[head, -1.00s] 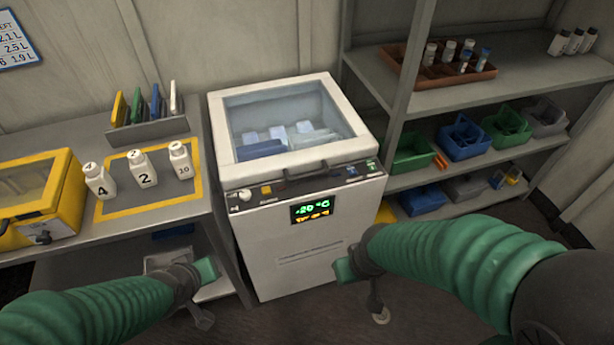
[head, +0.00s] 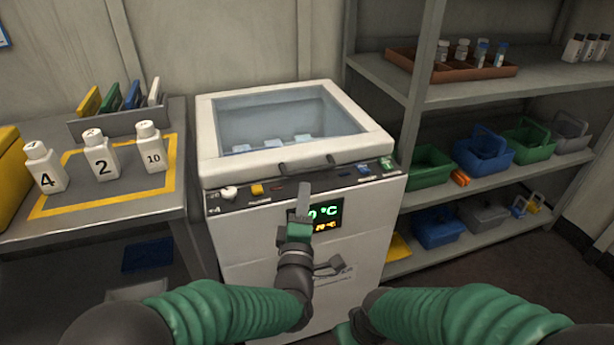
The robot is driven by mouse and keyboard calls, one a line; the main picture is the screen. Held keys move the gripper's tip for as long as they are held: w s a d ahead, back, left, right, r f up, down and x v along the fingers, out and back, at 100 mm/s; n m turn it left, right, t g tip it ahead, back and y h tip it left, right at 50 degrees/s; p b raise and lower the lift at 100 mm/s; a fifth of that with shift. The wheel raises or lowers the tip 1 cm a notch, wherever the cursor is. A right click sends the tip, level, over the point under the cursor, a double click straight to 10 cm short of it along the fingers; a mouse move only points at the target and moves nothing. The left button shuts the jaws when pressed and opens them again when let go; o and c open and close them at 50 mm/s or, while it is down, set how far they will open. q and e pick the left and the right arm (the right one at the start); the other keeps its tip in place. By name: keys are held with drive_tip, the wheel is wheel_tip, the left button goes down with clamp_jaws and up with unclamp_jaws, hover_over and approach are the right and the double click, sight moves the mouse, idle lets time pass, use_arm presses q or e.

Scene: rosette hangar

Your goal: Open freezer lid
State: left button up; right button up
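The freezer (head: 385,215) is a white chest with a control strip and a green digital display, partly covered by my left gripper. Its lid (head: 207,140) is white-framed with a glass window and lies shut. The dark lid handle (head: 308,166) is on the front edge. My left gripper (head: 303,192) is upright in front of the freezer face, just below the handle and apart from it; I cannot tell if its fingers are open. My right gripper (head: 347,334) is low at the bottom edge, mostly hidden, so its fingers do not show.
At left a bench (head: 165,205) holds white numbered bottles (head: 101,157) and a rack (head: 120,122) of coloured plates. At right, shelves (head: 480,95) hold a brown tray (head: 455,66) of vials and several coloured bins, close to the freezer's side.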

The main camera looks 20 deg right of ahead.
sight(307, 172)
use_arm(q)
drive_tip(key=b+x, duration=0.1)
drive_tip(key=x, duration=0.6)
drive_tip(key=shift+w+d, duration=0.15)
drive_tip(key=shift+w, duration=0.15)
drive_tip(key=shift+w+d+r, duration=0.15)
drive_tip(key=shift+w, duration=0.3)
clamp_jaws()
drive_tip(key=shift+f, duration=0.35)
